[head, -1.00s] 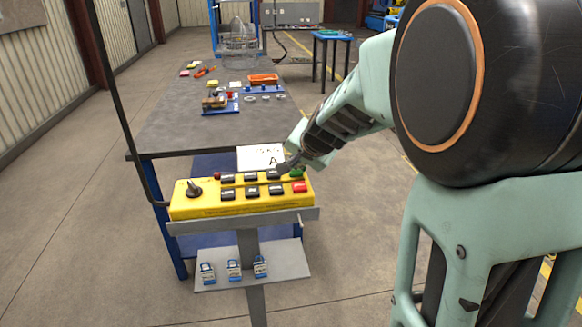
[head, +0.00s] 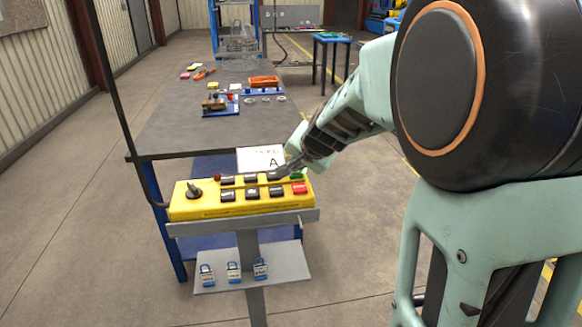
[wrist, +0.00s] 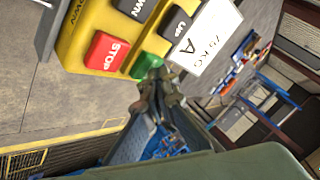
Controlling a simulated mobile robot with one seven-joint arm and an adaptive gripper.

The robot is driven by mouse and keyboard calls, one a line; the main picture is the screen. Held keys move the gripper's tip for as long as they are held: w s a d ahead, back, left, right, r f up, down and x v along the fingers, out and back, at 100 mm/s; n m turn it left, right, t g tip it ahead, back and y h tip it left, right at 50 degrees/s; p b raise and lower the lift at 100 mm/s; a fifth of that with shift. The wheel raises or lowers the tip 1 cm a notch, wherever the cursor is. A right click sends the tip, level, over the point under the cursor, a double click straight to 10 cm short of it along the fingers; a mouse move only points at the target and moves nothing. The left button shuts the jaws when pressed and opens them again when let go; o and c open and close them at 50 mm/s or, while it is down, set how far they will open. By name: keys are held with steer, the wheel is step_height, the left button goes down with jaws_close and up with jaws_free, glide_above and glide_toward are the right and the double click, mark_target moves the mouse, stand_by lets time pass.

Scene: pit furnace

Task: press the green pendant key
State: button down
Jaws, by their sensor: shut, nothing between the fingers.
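The yellow pendant (head: 240,207) lies on a grey stand. Its green key (head: 297,177) is at the right end, just above the red STOP key (head: 299,188). In the wrist view the green key (wrist: 145,66) lies between the STOP key (wrist: 107,52) and the white card, partly hidden by my fingertips. My gripper (head: 288,166) is shut and empty, with its tips at the green key's far edge in the head view. In the wrist view my gripper (wrist: 153,84) overlaps the key's near edge. I cannot tell whether the tips touch it.
Several black keys and a selector knob (head: 194,190) share the pendant. A white card (head: 262,158) stands behind it. A grey workbench (head: 180,125) with small parts lies beyond. Several padlocks (head: 233,271) sit on the lower shelf. The floor at left is clear.

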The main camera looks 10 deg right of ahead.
mark_target(297, 174)
steer(key=shift+r+p, duration=0.5)
steer(key=shift+r, duration=0.2)
step_height(297, 174, up, 5)
steer(key=p, duration=0.4)
steer(key=shift+r+p, duration=0.1)
steer(key=shift+p, duration=0.2)
